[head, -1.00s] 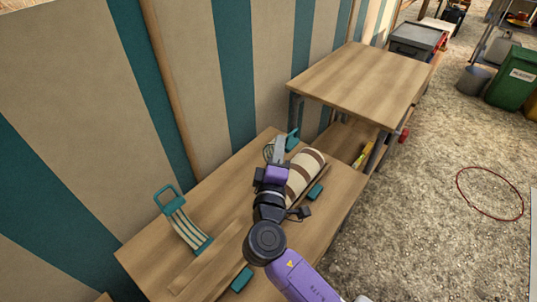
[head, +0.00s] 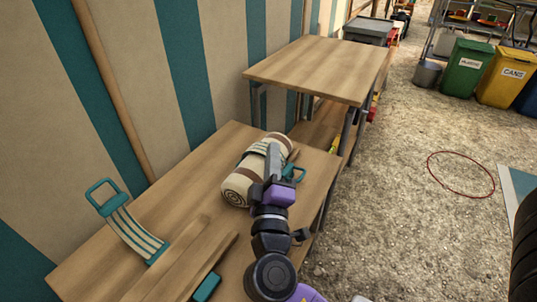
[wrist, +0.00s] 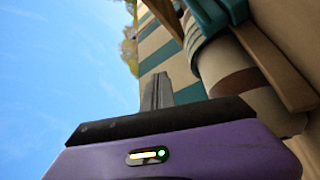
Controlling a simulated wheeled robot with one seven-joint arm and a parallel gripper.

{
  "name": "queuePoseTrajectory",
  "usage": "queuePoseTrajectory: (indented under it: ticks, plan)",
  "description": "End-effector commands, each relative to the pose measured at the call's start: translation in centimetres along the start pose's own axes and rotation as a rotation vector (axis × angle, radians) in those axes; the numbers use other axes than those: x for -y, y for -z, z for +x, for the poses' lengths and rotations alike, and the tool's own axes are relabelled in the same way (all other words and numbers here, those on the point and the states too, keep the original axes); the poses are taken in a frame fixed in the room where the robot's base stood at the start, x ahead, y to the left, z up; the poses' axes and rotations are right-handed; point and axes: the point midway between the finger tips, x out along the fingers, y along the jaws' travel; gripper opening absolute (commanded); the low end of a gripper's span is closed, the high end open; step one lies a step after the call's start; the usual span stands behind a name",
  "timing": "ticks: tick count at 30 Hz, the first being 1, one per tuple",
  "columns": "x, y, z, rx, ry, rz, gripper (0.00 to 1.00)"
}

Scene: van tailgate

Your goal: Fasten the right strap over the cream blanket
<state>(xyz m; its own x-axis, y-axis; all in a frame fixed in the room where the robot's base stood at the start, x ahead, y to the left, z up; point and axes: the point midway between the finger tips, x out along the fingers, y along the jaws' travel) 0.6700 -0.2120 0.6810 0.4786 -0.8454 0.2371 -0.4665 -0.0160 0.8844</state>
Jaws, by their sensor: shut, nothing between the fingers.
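The cream blanket (head: 238,185) is a roll with brown stripes, lying on the wooden bench. The right strap (head: 262,150), a pale striped band, lies across the top of the roll. Its teal handle (head: 297,172) is at the near right side of the roll, just right of my gripper (head: 272,155). My gripper is shut and empty, over the near side of the roll. My arm hides the right catch, so I cannot tell whether the handle is hooked. The wrist view shows the shut fingers (wrist: 158,92) beside the roll (wrist: 235,85) and teal strap parts (wrist: 212,18).
The left strap (head: 135,232) stands up with its teal handle (head: 102,195) at the bench's left; a teal catch (head: 207,287) is at the near edge. Wooden rails (head: 170,260) run along the bench (head: 95,265). A higher table (head: 320,68) stands behind. A striped wall closes the left.

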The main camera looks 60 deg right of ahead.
Motion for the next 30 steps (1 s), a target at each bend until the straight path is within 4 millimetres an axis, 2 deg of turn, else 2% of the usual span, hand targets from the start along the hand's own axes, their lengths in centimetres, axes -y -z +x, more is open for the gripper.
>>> queuePoseTrajectory:
  ticks: [21, 25, 30]
  plan:
    - [0.3, -0.3, -0.4, 0.0, 0.001, -0.001, 0.0]
    - [0.4, -0.3, -1.5, -0.002, 0.003, -0.001, 0.0]
    - [0.4, -0.2, -4.3, -0.003, 0.005, -0.003, 0.0]
